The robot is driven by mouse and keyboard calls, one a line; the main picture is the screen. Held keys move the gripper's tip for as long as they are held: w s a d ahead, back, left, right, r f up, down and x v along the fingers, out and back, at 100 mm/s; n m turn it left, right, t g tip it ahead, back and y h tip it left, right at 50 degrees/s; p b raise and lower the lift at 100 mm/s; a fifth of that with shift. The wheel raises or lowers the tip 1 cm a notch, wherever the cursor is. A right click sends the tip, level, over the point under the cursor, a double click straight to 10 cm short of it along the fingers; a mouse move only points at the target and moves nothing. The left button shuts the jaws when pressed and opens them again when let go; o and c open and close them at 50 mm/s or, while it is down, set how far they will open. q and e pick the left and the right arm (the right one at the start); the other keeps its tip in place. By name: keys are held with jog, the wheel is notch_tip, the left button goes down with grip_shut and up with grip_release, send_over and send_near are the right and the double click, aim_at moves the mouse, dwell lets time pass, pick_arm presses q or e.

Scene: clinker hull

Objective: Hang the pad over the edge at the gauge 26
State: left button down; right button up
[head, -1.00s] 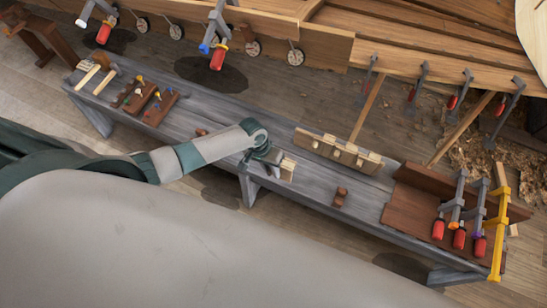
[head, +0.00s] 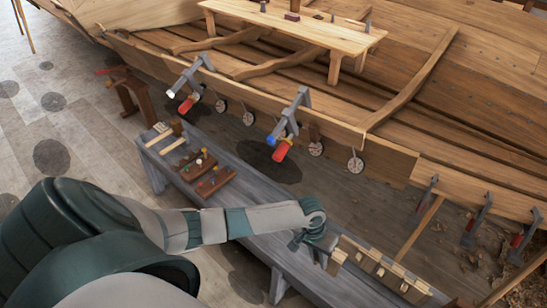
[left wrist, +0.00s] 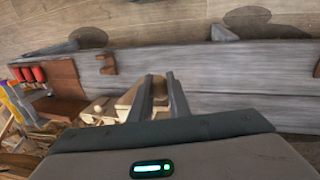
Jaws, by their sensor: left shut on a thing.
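My left gripper (head: 322,246) is over the grey bench, at the left end of a wooden rack (head: 385,268). It is shut on a small pale wooden pad (head: 337,259). In the left wrist view the pad (left wrist: 157,86) shows between the two fingers of the gripper (left wrist: 157,80). The hull edge (head: 330,118) runs behind the bench. Round gauges hang along it, among them one at the left (head: 220,106), one in the middle (head: 315,148) and one at the right (head: 355,164). Their numbers are too small to read. My right gripper is not in view.
Clamps with red handles grip the hull edge at the left (head: 188,88) and middle (head: 289,125). More clamps (head: 478,220) sit at the right. Mallets (head: 168,140) and tool blocks (head: 207,173) lie on the bench's (head: 255,222) left end. Floor shows between bench and hull.

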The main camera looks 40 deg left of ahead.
pick_arm(q)
jog(key=w+r+b, duration=0.4)
jog(key=r, duration=1.1)
jog(key=s+a+r+b, duration=0.1)
jog(key=s+r+b, duration=0.1)
jog(key=s+r, duration=0.2)
jog(key=s+a+r+b, duration=0.2)
jog(key=s+r, duration=0.1)
jog(key=r, duration=0.7)
jog(key=shift+s+r, duration=0.3)
jog(key=shift+s, duration=0.1)
